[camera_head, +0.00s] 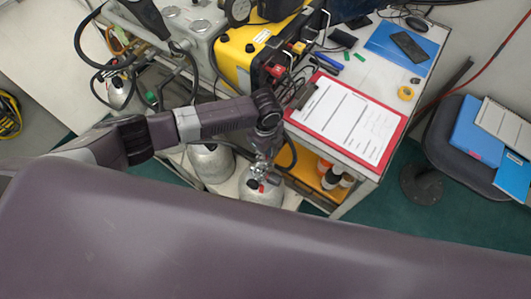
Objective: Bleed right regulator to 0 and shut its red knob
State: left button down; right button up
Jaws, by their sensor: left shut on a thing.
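My left gripper (264,166) reaches down over a pale grey cylinder (262,196) below the bench's front edge. It is shut on a metal regulator fitting at the cylinder's top. The fingers and wrist hide most of the fitting, so I cannot tell which part is held. A small red spot, perhaps the red knob (262,188), shows just below the fingers, beside a dark round part. No gauge reading can be made out there. My right gripper is not in view.
Another grey cylinder (211,163) stands close on the left. The bench above holds a yellow unit (240,62), a red clipboard (390,158) and a blue folder (384,42). A shelf with bottles (331,180) is to the right, then a chair (440,140). Dark hoses run at the left.

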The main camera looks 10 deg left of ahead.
pick_arm(q)
jog(key=m, duration=0.6)
jog(key=shift+b, duration=0.4)
jog(key=m+b, duration=0.1)
jog(key=m, duration=0.6)
jog(key=shift+m, duration=0.3)
jog(key=c, duration=1.9)
grip_release()
jog(key=shift+r, duration=0.1)
notch_tip(320, 180, up, 12)
jog(key=shift+f, duration=0.1)
